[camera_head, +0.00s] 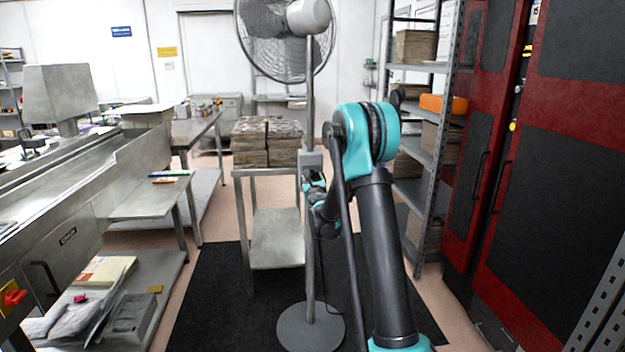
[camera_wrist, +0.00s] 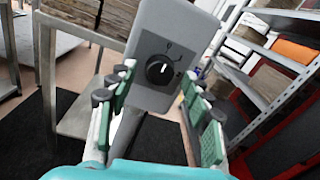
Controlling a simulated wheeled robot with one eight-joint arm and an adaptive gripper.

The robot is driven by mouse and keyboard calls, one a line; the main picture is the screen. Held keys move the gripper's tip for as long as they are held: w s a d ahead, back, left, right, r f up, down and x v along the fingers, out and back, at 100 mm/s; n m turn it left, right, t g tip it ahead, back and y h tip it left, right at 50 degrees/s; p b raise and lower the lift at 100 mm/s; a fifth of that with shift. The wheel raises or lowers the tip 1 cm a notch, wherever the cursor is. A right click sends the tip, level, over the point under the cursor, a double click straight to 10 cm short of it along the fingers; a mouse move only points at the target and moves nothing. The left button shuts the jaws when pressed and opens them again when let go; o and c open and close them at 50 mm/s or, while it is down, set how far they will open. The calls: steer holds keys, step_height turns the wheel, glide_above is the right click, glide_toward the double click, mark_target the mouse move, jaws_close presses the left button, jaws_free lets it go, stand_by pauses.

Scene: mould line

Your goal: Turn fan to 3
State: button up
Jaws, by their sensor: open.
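The fan (camera_head: 310,110) stands on a round base, with a caged head on top of a grey pole. Its grey control box (camera_head: 311,159) sits partway up the pole. In the wrist view the control box (camera_wrist: 178,35) appears tilted and carries a black round knob (camera_wrist: 159,70) with a white pointer line and small markings around it. I cannot read the numbers or tell the knob's setting. My gripper (camera_wrist: 158,82) is open, with a green-padded finger on each side of the knob in the picture. I cannot tell contact. In the head view my gripper (camera_head: 314,183) is just below the box, partly hidden by my arm.
A metal table (camera_head: 275,172) with stacked brown blocks (camera_head: 267,140) stands left of the pole. Metal shelving (camera_head: 428,180) and red-black cabinets (camera_head: 545,150) line the right. A steel bench (camera_head: 90,185) runs along the left. A black mat (camera_head: 215,300) covers the floor around the fan base.

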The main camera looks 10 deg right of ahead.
steer(key=shift+w, duration=0.2)
jaws_close()
stand_by(0.3)
